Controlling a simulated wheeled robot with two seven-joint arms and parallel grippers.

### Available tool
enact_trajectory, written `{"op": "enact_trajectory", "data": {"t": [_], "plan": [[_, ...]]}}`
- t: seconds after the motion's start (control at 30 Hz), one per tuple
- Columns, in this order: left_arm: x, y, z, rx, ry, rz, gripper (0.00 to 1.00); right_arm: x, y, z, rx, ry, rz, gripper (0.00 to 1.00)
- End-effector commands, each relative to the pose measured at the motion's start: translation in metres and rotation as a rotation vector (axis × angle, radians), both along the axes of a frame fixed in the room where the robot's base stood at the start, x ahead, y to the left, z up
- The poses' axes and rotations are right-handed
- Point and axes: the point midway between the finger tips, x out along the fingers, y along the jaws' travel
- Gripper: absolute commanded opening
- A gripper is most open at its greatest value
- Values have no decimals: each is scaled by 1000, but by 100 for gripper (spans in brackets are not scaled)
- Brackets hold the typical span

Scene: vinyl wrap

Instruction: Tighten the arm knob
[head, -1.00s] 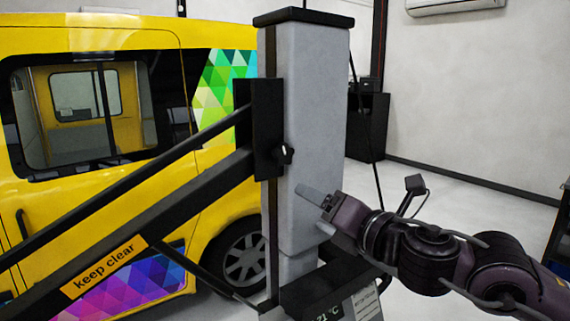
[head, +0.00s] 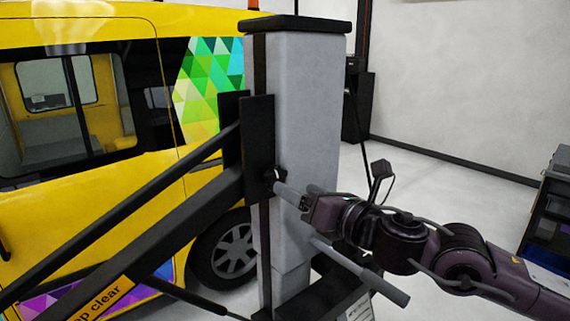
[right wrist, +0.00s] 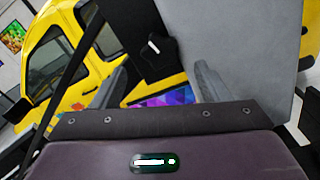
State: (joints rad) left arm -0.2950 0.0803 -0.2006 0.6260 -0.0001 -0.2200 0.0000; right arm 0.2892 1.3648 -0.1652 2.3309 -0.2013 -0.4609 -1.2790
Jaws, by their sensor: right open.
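The arm knob (head: 269,177) is a small black knob on the black bracket (head: 258,135) at the grey column. In the right wrist view the knob (right wrist: 160,55) looks lobed, with a white mark on it. My right gripper (head: 292,189) comes in from the right and is open, with its fingertips close to the knob. In the right wrist view its two grey fingers (right wrist: 161,68) stand wide apart, with the knob between and just beyond the tips. I cannot tell whether a finger touches it. My left gripper is not in view.
The grey column (head: 305,140) stands just behind my right gripper. Black arms (head: 190,210) run from the bracket to the lower left, before a yellow van (head: 170,60). A grey rod (head: 365,272) lies below my right arm. A dark cabinet (head: 550,215) stands at right.

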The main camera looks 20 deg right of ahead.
Motion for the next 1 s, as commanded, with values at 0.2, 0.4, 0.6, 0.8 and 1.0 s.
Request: {"op": "enact_trajectory", "data": {"t": [0.2,0.4,0.6,0.8,1.0], "plan": [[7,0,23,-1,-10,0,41,17,3,4,10,0,-8,69],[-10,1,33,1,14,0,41,36,12,3,8,1,-5,69],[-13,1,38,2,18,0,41,48,16,1,3,1,-4,69],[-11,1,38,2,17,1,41,50,18,-1,1,1,-3,69],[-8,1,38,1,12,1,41,49,18,-1,1,1,-3,60]]}}
